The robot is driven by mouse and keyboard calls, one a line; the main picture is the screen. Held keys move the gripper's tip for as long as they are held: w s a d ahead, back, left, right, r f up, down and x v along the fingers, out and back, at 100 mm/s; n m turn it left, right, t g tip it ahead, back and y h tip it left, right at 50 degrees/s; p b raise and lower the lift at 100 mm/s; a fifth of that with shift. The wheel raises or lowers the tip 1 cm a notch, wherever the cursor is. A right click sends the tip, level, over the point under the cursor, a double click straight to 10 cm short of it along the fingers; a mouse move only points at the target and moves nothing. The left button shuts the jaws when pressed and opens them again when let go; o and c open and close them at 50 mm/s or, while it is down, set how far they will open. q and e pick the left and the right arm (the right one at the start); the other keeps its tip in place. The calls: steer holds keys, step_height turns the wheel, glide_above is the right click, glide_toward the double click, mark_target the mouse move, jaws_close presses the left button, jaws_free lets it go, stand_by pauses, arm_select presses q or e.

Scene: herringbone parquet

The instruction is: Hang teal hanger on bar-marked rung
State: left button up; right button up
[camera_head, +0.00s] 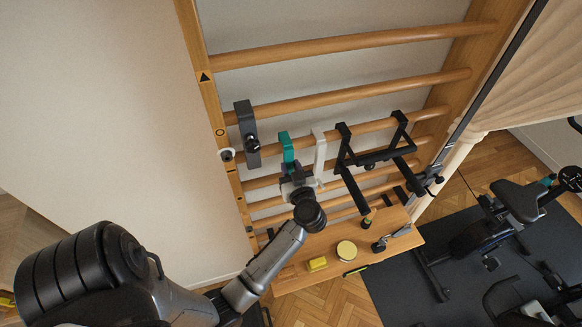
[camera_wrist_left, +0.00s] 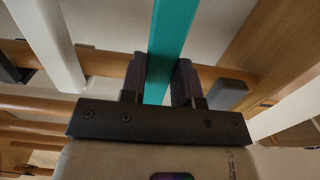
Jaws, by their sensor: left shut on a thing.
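The teal hanger (camera_head: 287,148) is in my left gripper (camera_head: 293,174), in front of the wooden wall bars. In the left wrist view it is a flat teal strip (camera_wrist_left: 172,40) between the two dark fingers (camera_wrist_left: 160,82), which are shut on it. Its top is near the rung (camera_head: 371,127) that also carries a white hanger; I cannot tell whether it touches that rung. Marks on the left upright include a triangle (camera_head: 205,77) and a circle (camera_head: 220,132); a small dark mark lower down (camera_head: 231,171) looks like a bar. My right gripper is not in view.
A dark grey hanger (camera_head: 246,130) is to the left, a black frame (camera_head: 375,158) further right. Below, a wooden shelf (camera_head: 300,281) holds small items, including a yellow block (camera_head: 317,264).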

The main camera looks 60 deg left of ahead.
arm_select(q)
steer(key=shift+f, duration=0.6)
stand_by(0.4)
steer(key=o, duration=1)
steer(key=shift+d, duration=0.35)
steer(key=b+v, duration=0.2)
steer(key=v, duration=0.4)
steer(key=shift+s+d, duration=0.2)
steer(key=shift+d, duration=0.2)
